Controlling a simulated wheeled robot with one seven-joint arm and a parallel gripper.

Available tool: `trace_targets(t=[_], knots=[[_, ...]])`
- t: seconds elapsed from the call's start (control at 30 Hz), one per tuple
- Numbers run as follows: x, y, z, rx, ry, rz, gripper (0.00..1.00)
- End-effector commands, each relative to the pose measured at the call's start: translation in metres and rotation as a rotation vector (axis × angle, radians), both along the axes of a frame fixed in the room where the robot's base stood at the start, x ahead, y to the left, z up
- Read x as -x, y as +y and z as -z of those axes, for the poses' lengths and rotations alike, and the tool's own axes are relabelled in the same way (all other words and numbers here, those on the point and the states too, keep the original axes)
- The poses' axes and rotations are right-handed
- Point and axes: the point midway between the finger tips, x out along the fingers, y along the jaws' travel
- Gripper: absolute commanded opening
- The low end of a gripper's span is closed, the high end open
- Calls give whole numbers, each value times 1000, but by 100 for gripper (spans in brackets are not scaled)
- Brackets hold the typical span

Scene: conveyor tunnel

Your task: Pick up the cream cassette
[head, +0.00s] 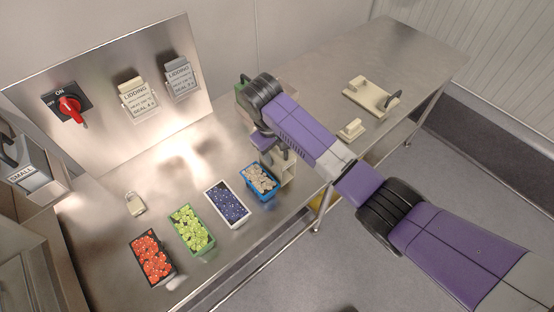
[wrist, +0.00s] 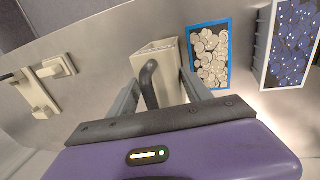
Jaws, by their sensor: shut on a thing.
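The cream cassette (wrist: 151,60) is a pale, box-shaped piece with a dark curved handle. In the wrist view it sits between the two fingers of my gripper (wrist: 163,90), which is shut on it by the handle. In the head view the cream cassette (head: 286,169) shows partly below my wrist, right beside the blue tray of pale pieces. My gripper (head: 275,150) is mostly hidden by my own wrist there. Whether the cassette touches the table is not clear.
The blue tray (head: 261,181) is close to the cassette; trays of blue (head: 229,203), green (head: 192,229) and red (head: 152,257) pieces stand left of it. A cream fixture (head: 372,96) and small cream block (head: 350,129) lie at the right. A panel with lidding cards (head: 139,100) stands behind.

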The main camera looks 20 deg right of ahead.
Motion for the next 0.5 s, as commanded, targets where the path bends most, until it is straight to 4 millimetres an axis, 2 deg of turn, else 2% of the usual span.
trace_targets(t=[0.27,0.5], knots=[[-1,0,-5,0,-2,0,0],[-2,0,-32,-1,-6,0,0]])
